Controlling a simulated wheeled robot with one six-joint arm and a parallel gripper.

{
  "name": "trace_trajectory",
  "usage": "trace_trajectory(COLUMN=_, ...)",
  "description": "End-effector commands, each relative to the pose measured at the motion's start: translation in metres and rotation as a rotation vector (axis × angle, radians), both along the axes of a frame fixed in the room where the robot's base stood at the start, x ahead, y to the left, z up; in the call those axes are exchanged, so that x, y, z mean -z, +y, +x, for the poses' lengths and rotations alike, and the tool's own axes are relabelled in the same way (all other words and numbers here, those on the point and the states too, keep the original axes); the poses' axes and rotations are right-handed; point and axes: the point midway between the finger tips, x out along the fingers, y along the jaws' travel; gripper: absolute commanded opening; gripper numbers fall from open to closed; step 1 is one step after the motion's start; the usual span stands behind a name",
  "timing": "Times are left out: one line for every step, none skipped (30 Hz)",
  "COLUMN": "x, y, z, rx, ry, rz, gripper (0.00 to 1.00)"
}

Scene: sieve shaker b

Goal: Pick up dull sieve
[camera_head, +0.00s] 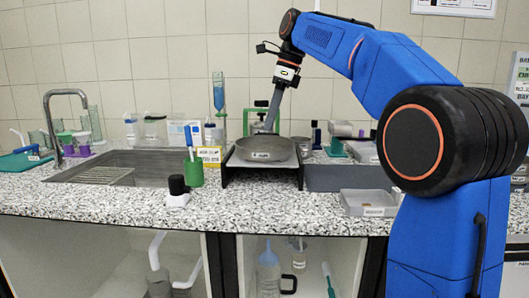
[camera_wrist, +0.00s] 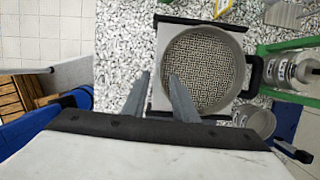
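A wide, round, dull grey sieve (camera_head: 264,149) with a small label on its front sits on a low black-sided stand (camera_head: 232,162) in the middle of the counter. In the wrist view the sieve (camera_wrist: 205,70) shows its mesh from above. In the wrist view my gripper (camera_wrist: 160,77) is open, with one finger outside the near rim and the other over the inside. The rim shows between the fingers; contact cannot be told. Nothing is held.
A small metal cup (camera_head: 302,145) stands close right of the stand. A green-framed device (camera_head: 256,112) is behind it. A green cup (camera_head: 194,173) and a black-topped item (camera_head: 178,188) stand left, beside the sink (camera_head: 140,172). A grey tray (camera_head: 368,203) lies at front right.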

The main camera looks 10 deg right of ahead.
Motion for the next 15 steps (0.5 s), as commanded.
trace_trajectory(x=0.008, y=0.002, z=0.0, rx=0.0, ry=0.001, rz=0.0, gripper=0.26)
trace_trajectory(x=0.012, y=0.004, z=0.0, rx=0.0, ry=0.001, rz=-0.001, gripper=0.26)
trace_trajectory(x=0.017, y=0.005, z=0.001, rx=0.0, ry=0.001, rz=0.0, gripper=0.26)
trace_trajectory(x=0.02, y=0.006, z=0.002, rx=0.0, ry=0.0, rz=0.0, gripper=0.26)
trace_trajectory(x=0.023, y=0.007, z=0.002, rx=0.0, ry=0.0, rz=0.0, gripper=0.26)
trace_trajectory(x=0.026, y=0.007, z=0.002, rx=0.0, ry=0.0, rz=0.0, gripper=0.26)
trace_trajectory(x=0.028, y=0.008, z=0.002, rx=0.0, ry=0.0, rz=0.0, gripper=0.26)
trace_trajectory(x=0.029, y=0.008, z=0.003, rx=0.0, ry=0.0, rz=0.0, gripper=0.26)
trace_trajectory(x=0.03, y=0.009, z=0.003, rx=0.0, ry=-0.001, rz=0.001, gripper=0.26)
trace_trajectory(x=0.031, y=0.009, z=0.003, rx=0.0, ry=-0.001, rz=0.001, gripper=0.26)
trace_trajectory(x=0.033, y=0.009, z=0.003, rx=0.0, ry=-0.001, rz=0.001, gripper=0.26)
trace_trajectory(x=0.035, y=0.01, z=0.004, rx=0.0, ry=0.0, rz=0.0, gripper=0.26)
trace_trajectory(x=0.038, y=0.011, z=0.004, rx=0.0, ry=0.0, rz=0.0, gripper=0.26)
trace_trajectory(x=0.042, y=0.012, z=0.004, rx=-0.001, ry=0.001, rz=0.0, gripper=0.26)
trace_trajectory(x=0.047, y=0.014, z=0.005, rx=-0.001, ry=0.001, rz=0.0, gripper=0.26)
